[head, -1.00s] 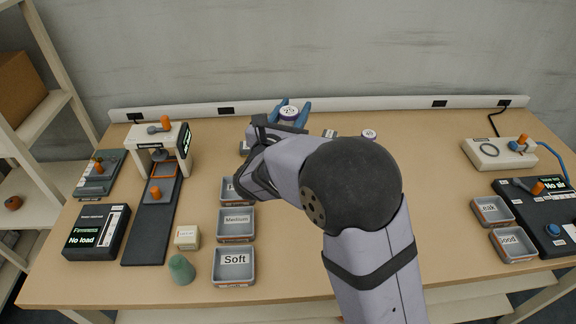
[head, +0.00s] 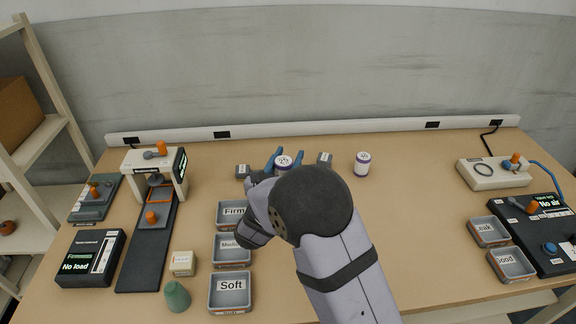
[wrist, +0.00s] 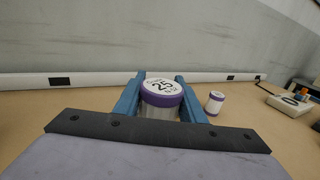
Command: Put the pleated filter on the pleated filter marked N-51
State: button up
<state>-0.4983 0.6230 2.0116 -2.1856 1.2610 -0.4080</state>
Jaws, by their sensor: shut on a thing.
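My gripper (head: 284,158) is shut on a pleated filter (head: 283,165) with a white top and purple rim. In the wrist view the filter (wrist: 161,92) stands upright between the two blue fingers, and its top reads "25" with smaller print. A second pleated filter (head: 362,164), white with purple bands, stands upright on the table to the right of my gripper, apart from it. It also shows in the wrist view (wrist: 215,103), right of the right finger. Its marking is too small to read. The underside of the held filter is hidden.
Small grey blocks (head: 325,159) (head: 242,171) stand either side of my gripper. Trays marked Firm, Medium and Soft (head: 231,307) lie front left, beside a press stand (head: 135,160). Leak and Good trays and an air device (head: 540,240) are at right. The table right of centre is clear.

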aim_at(288, 167)
jog(key=shift+f, duration=1.4)
jog(key=shift+f, duration=0.2)
jog(key=o, duration=1)
jog(key=shift+o, duration=0.2)
jog(key=shift+r, duration=0.25)
jog(key=b+v, duration=0.1)
jog(key=v, duration=1.1)
jog(key=shift+b, duration=0.4)
